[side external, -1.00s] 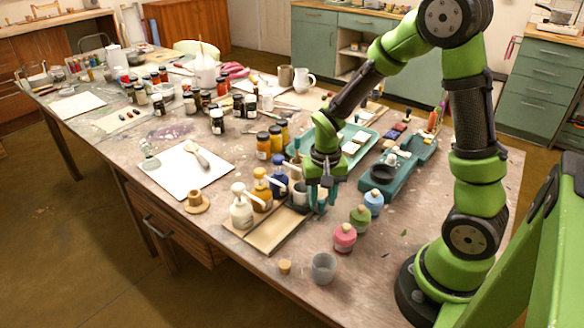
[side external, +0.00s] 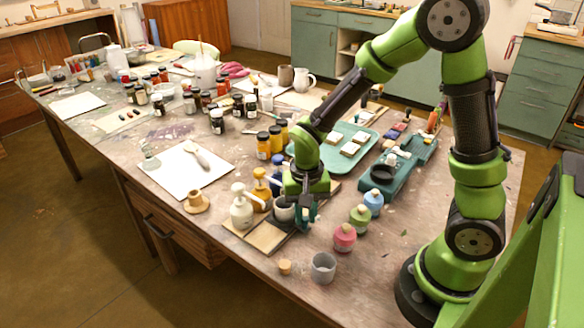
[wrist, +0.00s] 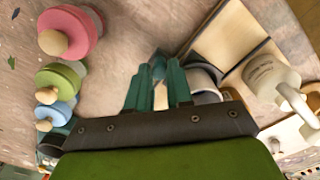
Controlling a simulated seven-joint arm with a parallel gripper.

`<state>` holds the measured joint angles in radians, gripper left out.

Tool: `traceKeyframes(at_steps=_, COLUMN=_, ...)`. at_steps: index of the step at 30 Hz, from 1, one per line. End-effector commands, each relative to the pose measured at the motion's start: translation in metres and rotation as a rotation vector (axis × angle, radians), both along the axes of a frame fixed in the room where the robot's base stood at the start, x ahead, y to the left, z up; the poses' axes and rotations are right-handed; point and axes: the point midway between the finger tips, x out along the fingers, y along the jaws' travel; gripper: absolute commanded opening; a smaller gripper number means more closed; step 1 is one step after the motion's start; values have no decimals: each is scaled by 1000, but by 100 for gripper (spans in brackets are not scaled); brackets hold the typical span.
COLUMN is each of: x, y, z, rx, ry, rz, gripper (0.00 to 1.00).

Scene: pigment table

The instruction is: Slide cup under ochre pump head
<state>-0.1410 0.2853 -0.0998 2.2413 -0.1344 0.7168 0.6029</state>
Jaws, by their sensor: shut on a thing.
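The ochre pump bottle (side external: 261,190) stands between the white pump bottle (side external: 241,208) and the blue one (side external: 278,172) in the side view. My gripper is shut at the cup's side; the exact grip is hidden.
The board (side external: 258,238) lies under the pump row. Pink (side external: 344,237), green (side external: 361,217) and blue (side external: 374,202) stoppered jars stand right of my gripper. An empty grey beaker (side external: 323,267) and a cork (side external: 285,267) are near the front edge.

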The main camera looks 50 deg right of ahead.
Motion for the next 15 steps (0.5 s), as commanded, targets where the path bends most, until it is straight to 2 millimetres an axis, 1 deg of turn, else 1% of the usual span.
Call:
traceKeyframes(at_steps=7, x=1, y=-1, z=0, rx=-1, ry=-3, rz=-2, gripper=0)
traceKeyframes(at_steps=8, x=0, y=-1, z=0, rx=-1, ry=-3, rz=-2, gripper=24)
traceKeyframes(at_steps=9, x=1, y=-1, z=0, rx=-1, ry=-2, rz=-2, gripper=30)
traceKeyframes(at_steps=12, x=0, y=-1, z=0, rx=-1, ry=-1, rz=-1, gripper=45)
traceKeyframes(at_steps=15, x=0, y=-1, z=0, rx=-1, ry=-1, rz=-1, gripper=46)
